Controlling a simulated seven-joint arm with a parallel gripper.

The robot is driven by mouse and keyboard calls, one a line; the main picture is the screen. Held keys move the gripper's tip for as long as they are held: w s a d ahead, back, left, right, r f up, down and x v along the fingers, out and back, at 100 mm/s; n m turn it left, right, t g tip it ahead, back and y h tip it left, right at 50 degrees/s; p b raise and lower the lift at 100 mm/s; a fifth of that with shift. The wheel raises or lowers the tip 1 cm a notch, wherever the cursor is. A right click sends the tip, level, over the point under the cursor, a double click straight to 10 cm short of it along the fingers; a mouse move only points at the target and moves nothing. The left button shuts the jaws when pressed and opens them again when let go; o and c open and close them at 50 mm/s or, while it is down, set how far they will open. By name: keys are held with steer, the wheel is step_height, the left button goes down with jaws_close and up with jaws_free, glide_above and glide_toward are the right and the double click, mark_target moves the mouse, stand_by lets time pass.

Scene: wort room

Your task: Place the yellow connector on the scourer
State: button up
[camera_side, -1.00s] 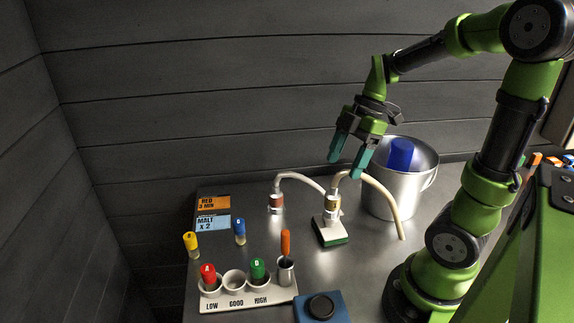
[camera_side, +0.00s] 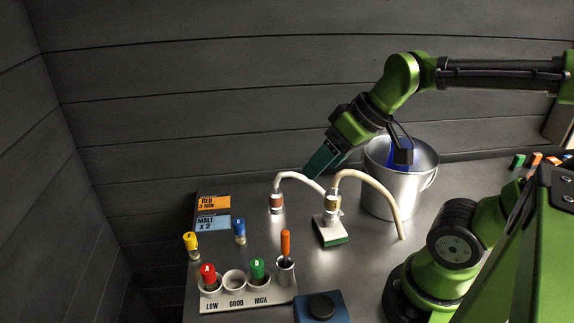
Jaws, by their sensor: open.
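The yellow connector (camera_side: 332,203) is a brass-yellow fitting on the end of a pale hose (camera_side: 378,189). It stands upright over the scourer (camera_side: 335,241), a white block with a green base, and appears to rest on its top. My gripper (camera_side: 316,172) is open and empty, with teal fingers pointing down and left. It is above and behind the two hoses in the picture, apart from the yellow connector. One finger mostly hides the other.
A second hose with a red connector (camera_side: 277,202) stands to the left. A metal bucket (camera_side: 390,200) holding something blue is behind right. A vial rack (camera_side: 245,299), a yellow-capped vial (camera_side: 191,244), a blue-capped vial (camera_side: 240,231) and a blue box (camera_side: 322,308) are in front.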

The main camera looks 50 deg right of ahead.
steer(key=a+m, duration=0.1)
steer(key=a+m+t, duration=0.1)
steer(key=m, duration=0.1)
steer(key=shift+s+r, duration=0.2)
steer(key=shift+s, duration=0.1)
